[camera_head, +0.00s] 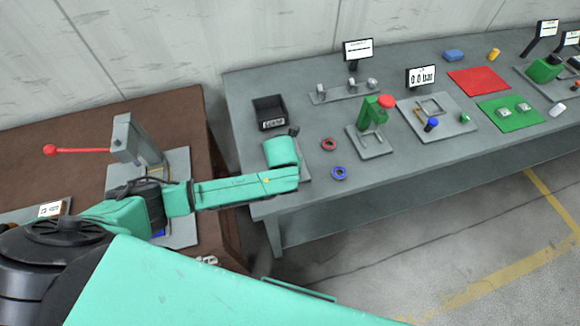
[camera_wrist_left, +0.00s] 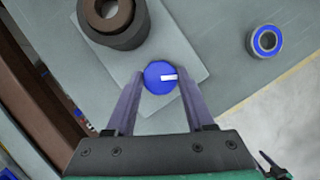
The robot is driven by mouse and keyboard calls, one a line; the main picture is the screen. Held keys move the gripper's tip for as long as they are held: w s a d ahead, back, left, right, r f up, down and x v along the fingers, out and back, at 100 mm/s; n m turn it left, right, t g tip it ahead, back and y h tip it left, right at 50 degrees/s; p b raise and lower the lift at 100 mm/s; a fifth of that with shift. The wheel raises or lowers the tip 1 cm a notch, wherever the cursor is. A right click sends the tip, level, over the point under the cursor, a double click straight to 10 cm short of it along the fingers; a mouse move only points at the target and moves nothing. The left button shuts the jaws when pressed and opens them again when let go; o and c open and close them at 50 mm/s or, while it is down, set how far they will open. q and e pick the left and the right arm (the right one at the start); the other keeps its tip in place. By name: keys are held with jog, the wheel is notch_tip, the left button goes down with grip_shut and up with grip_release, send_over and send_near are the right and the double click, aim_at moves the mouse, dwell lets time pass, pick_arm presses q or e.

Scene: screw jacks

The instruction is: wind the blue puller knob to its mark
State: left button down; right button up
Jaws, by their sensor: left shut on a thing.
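The blue puller knob (camera_wrist_left: 156,88) is a round blue cap with a short white line on its top. The line points right in the left wrist view. My left gripper (camera_wrist_left: 160,78) is shut on the knob, one finger on each side. A dark brown hollow cylinder (camera_wrist_left: 128,34) stands just beyond the knob on a light grey plate (camera_wrist_left: 193,52). No separate target mark can be made out. In the head view my left arm reaches across to the near left end of the grey bench and hides the knob. My right gripper is not in view.
A blue-ringed bearing (camera_wrist_left: 265,41) lies right of the plate; it also shows in the head view (camera_head: 339,173), near a red ring (camera_head: 328,144). A black bin (camera_head: 270,111) and a green press with a red knob (camera_head: 373,113) stand on the grey bench (camera_head: 420,150).

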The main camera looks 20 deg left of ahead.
pick_arm(q)
jog(key=m+h, duration=0.1)
jog(key=m, duration=0.1)
jog(key=m+h, duration=0.1)
jog(key=m, duration=0.2)
jog(key=shift+a, duration=0.2)
jog(key=shift+w+m+g+h, duration=0.1)
jog(key=shift+m+g+h, duration=0.25)
jog(key=shift+m, duration=0.85)
jog(key=shift+w+m+g+h, duration=0.1)
jog(key=shift+m+g+h, duration=0.25)
jog(key=shift+m, duration=0.85)
jog(key=shift+c, duration=1.3)
grip_release()
jog(key=shift+s, duration=0.1)
jog(key=shift+r, duration=0.1)
jog(key=b+v, duration=0.2)
jog(key=v, duration=1.2)
jog(key=shift+r, duration=0.15)
